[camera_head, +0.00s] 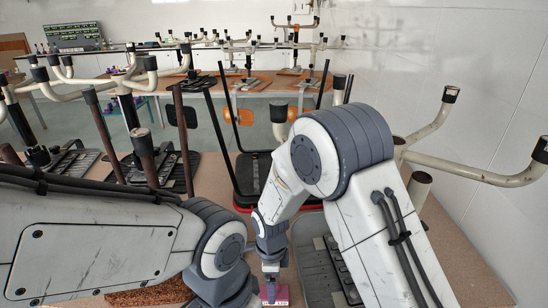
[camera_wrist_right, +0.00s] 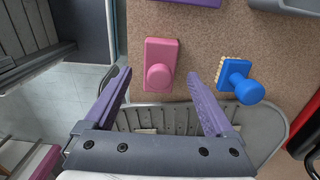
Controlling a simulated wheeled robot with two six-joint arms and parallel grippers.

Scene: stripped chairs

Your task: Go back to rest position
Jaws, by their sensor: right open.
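My right gripper (camera_wrist_right: 158,75) is open and empty in the right wrist view, its two purple fingers spread wide. A pink block with a round knob (camera_wrist_right: 160,66) lies on the brown tabletop, just beyond and between the fingertips. In the head view the right arm (camera_head: 345,160) bends down over the bench. A pink piece (camera_head: 275,294) shows below its wrist at the bottom edge. My left arm (camera_head: 100,240) reaches in from the left; its gripper is not visible.
A blue brush with pale bristles (camera_wrist_right: 238,81) lies right of the gripper. A grey chair shell (camera_wrist_right: 160,115) lies beneath the fingers. Stripped chair frames with bare tubes (camera_head: 150,160) crowd the left, and a branching cream frame (camera_head: 430,130) stands right. A white wall closes the right side.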

